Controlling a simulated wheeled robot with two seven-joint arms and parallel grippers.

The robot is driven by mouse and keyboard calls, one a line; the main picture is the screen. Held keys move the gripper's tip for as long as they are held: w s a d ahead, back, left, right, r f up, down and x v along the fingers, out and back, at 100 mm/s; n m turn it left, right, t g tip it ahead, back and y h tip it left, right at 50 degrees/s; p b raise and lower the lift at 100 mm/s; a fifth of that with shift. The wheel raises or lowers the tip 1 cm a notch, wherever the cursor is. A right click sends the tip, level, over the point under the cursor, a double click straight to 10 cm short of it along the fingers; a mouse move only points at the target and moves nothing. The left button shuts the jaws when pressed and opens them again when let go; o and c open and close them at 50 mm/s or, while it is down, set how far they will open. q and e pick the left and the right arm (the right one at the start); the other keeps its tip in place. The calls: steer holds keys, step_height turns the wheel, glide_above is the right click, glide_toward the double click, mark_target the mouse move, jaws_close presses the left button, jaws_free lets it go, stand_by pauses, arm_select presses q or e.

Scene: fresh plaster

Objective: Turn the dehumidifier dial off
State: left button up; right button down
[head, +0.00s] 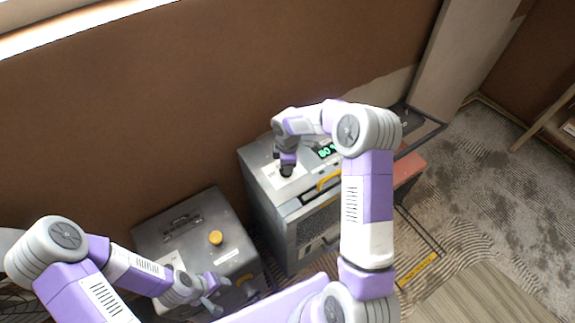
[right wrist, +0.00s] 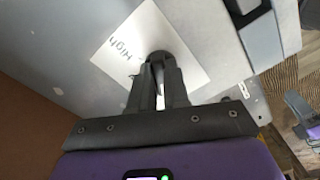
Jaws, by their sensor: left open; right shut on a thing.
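The dehumidifier (head: 300,239) is a grey metal box against the brown wall, with a lit green display (head: 327,151) on top that seems to read 80. Its black dial (right wrist: 160,57) sits on a white label (right wrist: 142,38) with the word "High" legible. My right gripper (right wrist: 161,72) points down onto the dial and is shut on it. The fingers hide most of the dial and part of the label, so its setting cannot be read. My left gripper (head: 216,292) is open and empty, low over the front of another grey box.
That second grey box (head: 165,222) stands left of the dehumidifier, with a yellow knob (head: 215,237) and a dark handle on top. A yellow handle (head: 328,180) sits at the dehumidifier's front edge. A reddish box (head: 408,168) and dark frame stand to its right. Ridged grey floor (head: 480,210) is open at right.

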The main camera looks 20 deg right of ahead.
steer(key=shift+r, duration=0.1)
steer(key=c, duration=1.1)
jaws_free()
step_height(320, 180, up, 8)
steer(key=shift+f, duration=0.25)
steer(key=shift+r, duration=0.1)
